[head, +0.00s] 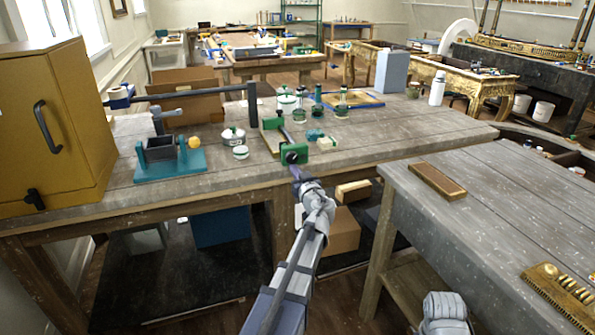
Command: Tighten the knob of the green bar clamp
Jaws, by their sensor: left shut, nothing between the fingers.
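The green bar clamp (294,150) lies on the wooden workbench (350,150), with its near green end close to the front edge. A dark round knob (291,158) shows on that near end. My left gripper (296,173) is shut with nothing between its fingers. Its dark tips are just in front of and below the knob. I cannot tell whether they touch it. The gripper is small in the picture and the arm hides the bench edge behind it. My right gripper does not show; only a grey part of my right arm is at the bottom right.
A teal-based vise (170,163) and a yellow cabinet (55,125) stand to the left. Small jars and a white lidded pot (233,136) sit near the clamp.

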